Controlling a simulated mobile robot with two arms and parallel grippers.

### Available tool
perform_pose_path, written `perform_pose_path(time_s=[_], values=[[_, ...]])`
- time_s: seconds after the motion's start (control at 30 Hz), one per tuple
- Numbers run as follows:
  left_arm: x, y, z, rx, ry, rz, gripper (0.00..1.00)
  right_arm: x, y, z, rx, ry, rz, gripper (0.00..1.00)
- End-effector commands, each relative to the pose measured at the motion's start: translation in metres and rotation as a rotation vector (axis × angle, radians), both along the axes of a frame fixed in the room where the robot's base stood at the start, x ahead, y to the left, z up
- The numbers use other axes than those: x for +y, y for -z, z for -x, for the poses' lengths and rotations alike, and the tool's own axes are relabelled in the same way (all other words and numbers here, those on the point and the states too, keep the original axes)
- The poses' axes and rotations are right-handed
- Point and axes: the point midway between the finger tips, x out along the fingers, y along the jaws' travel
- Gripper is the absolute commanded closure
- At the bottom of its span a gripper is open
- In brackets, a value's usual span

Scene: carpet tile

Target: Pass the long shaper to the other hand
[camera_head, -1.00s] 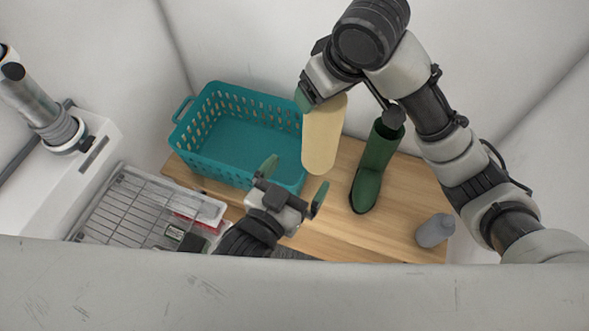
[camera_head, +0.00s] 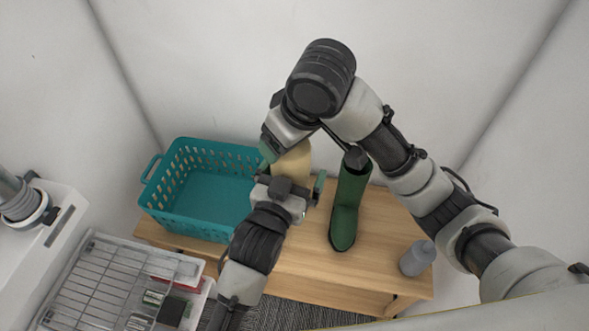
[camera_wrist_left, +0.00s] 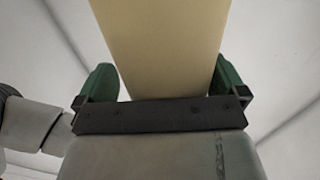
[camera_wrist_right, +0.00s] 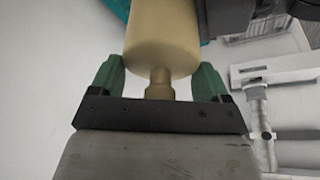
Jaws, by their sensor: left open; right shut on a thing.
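The long shaper is a pale beige cylinder (camera_head: 292,160) held in the air above the table's back. My right gripper (camera_head: 275,146) is shut on its narrow neck, which shows between the fingers in the right wrist view (camera_wrist_right: 160,82). My left gripper (camera_head: 292,182) is open at the shaper's lower part. In the left wrist view the shaper's broad body (camera_wrist_left: 162,50) stands between the two green fingers, with a gap on the left side; contact on the right side is unclear. My left gripper hides the shaper's lower end in the head view.
A teal basket (camera_head: 160,205) stands on the wooden table (camera_head: 300,258), left of the grippers. A grey bottle (camera_head: 417,258) is at the right edge. A wire rack (camera_head: 105,285) is lower left.

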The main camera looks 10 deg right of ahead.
Motion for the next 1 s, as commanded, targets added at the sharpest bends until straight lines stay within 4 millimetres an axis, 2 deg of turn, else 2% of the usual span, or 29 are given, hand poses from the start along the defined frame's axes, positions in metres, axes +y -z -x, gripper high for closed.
perform_pose_path(time_s=[0.33,0.63,0.73,0.77,0.9,1.0], values=[[-0.0017,0.0002,-0.0032,0.001,0.0,0.0,0.02,0.0007,-0.0002,0.0007,0.001,-0.003,-0.002,0.62],[-0.0027,-0.0001,-0.0025,0.0,0.002,0.001,0.47,0.0018,-0.0002,0.0013,0.001,-0.006,-0.004,0.62],[-0.0037,-0.0005,-0.002,0.0,0.004,0.001,0.49,0.0025,-0.0004,0.0012,0.0,-0.006,-0.006,0.62],[-0.0039,-0.001,-0.0019,-0.001,0.005,0.002,0.49,0.0028,-0.0004,0.0012,0.0,-0.007,-0.008,0.18],[-0.0034,-0.0011,-0.002,-0.002,0.004,0.002,0.49,0.0022,-0.0004,0.001,-0.001,-0.006,-0.006,0.0],[-0.0029,-0.0011,-0.0023,-0.003,0.003,0.001,0.49,0.0015,-0.0002,0.0006,0.0,-0.003,-0.004,0.0]])
